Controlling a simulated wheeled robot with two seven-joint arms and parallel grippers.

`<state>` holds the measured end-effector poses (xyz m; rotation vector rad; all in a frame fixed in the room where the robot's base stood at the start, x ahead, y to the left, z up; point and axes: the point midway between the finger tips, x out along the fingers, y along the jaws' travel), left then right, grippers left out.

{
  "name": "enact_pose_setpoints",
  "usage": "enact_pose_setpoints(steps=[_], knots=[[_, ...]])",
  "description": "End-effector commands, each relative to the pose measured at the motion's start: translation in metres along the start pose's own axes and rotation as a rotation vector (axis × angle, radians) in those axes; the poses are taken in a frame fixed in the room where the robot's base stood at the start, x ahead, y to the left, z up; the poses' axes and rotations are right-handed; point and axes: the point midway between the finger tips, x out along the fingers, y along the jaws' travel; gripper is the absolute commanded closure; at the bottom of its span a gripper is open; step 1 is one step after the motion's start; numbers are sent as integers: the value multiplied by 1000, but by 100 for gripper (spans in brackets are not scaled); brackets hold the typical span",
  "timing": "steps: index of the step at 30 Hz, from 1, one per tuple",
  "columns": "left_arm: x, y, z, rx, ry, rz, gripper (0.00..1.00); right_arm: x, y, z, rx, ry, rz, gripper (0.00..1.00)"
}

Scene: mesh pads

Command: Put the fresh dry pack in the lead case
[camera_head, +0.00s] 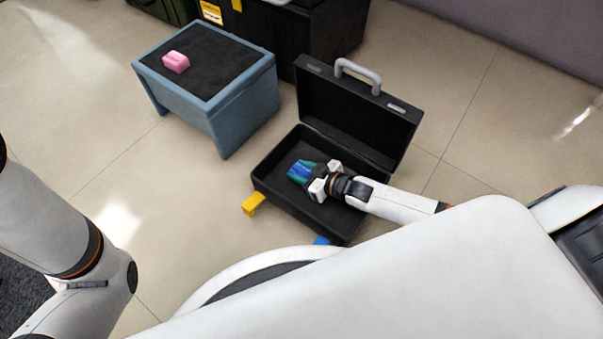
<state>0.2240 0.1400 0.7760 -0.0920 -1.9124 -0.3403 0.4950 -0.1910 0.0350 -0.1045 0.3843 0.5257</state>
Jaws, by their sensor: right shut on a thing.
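The black case (276,183) stands open on the floor, its lid with a grey handle raised at the back. My right gripper (323,178) reaches into it from the right and is shut on a blue and green pack (301,172). The pack is inside the case's outline, over the left part of its floor. I cannot tell whether it touches the bottom. A small pink pack (176,62) lies on a blue stool with a dark top. I cannot read a label on either pack. My left gripper is out of view.
The blue-grey stool (196,112) stands left of the case. A yellow piece (254,204) and a blue piece (321,240) show at the case's front edge. Dark boxes (290,35) stand at the back.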

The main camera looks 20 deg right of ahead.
Motion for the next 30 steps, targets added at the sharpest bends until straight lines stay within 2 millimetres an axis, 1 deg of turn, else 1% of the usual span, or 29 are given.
enact_pose_setpoints(steps=[4, 7, 8, 9, 12, 19, 22, 26, 30], knots=[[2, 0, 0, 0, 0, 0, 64, 0, 0, 2, 0, 0, 0, 83], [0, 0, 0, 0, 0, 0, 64, 1, 0, -1, 0, 0, 0, 83], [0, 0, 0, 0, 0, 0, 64, 1, 0, -1, 0, 0, 0, 59], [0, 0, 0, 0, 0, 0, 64, 0, 0, -1, 0, 0, 0, 52], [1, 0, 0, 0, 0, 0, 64, 0, 0, -1, 0, 0, 0, 39], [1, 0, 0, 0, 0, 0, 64, 0, 0, 0, 0, 0, 0, 39], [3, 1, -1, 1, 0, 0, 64, -2, 0, 4, 0, 0, 0, 39], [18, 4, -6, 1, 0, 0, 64, -20, 1, 5, 1, 4, 0, 39], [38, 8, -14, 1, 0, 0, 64, -51, 0, 7, 2, 6, 0, 39]])
